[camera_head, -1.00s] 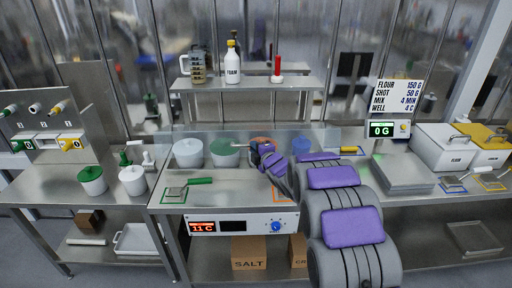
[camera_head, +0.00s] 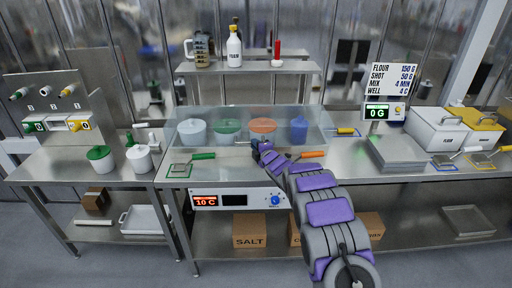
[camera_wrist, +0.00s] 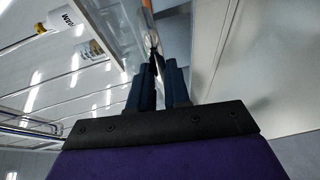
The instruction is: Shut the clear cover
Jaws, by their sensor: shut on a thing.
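The clear cover (camera_head: 172,128) is a see-through panel over the well unit in the head view. It spans the row of tubs, and they show through it: white (camera_head: 193,132), green (camera_head: 227,130), orange (camera_head: 262,129) and blue (camera_head: 298,130). My gripper (camera_head: 257,146) is at the middle of the cover's front edge. In the wrist view my gripper (camera_wrist: 154,56) has its dark fingers close together, shut on what appears to be the cover's front edge or handle. The exact contact is hidden. I cannot tell whether the cover is fully down.
A green-handled tool (camera_head: 203,156) and an orange-handled tool (camera_head: 312,154) lie on the counter in front of the cover. The unit's panel (camera_head: 205,201) reads 10 C. A shelf (camera_head: 250,66) is behind.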

